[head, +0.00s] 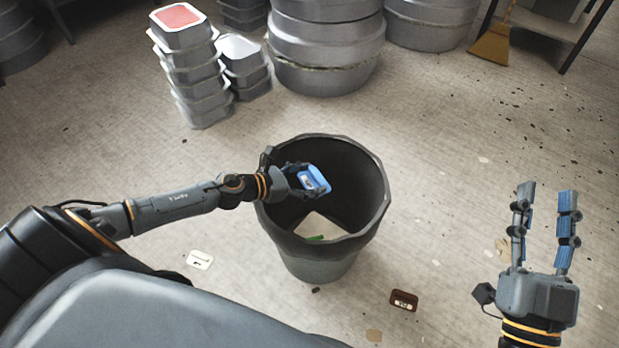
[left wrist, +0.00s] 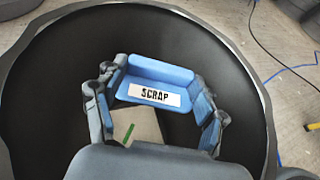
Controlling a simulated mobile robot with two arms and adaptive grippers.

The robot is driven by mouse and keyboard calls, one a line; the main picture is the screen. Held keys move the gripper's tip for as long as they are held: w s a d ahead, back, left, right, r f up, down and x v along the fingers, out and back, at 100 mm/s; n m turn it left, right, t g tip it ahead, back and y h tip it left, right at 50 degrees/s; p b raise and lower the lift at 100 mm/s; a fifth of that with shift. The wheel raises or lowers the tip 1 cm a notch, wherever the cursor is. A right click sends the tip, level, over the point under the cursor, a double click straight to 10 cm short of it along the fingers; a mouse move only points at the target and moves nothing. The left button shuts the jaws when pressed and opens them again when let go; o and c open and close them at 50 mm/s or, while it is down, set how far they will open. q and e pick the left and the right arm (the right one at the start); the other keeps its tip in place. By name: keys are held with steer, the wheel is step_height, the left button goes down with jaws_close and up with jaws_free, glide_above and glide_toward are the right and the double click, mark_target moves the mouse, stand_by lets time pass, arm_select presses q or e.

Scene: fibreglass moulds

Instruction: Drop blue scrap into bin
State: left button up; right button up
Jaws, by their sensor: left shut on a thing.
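The blue scrap (head: 313,180) is a small blue piece with a white label; in the left wrist view the label on the blue scrap (left wrist: 158,78) reads "SCRAP". My left gripper (head: 303,181) is shut on it and holds it over the open mouth of the bin; the left gripper also shows in the left wrist view (left wrist: 160,105). The bin (head: 318,258) is a dark grey round bin standing upright on the floor, and its rim (left wrist: 262,100) surrounds the scrap in the left wrist view. My right gripper (head: 543,215) is open and empty, at the right, away from the bin.
Inside the bin lies a pale piece with a green mark (head: 316,232). A brown labelled piece (head: 404,300) and a white labelled piece (head: 200,259) lie on the floor near the bin. Stacked moulds (head: 195,75), large grey drums (head: 327,50) and a broom (head: 493,42) stand behind.

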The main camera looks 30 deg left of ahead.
arm_select(q)
steer(key=o, duration=1)
steer(key=shift+s+a+r, duration=0.1)
steer(key=shift+s+a, duration=0.15)
steer(key=shift+s, duration=0.2)
steer(key=v, duration=1.1)
steer(key=shift+r, duration=0.1)
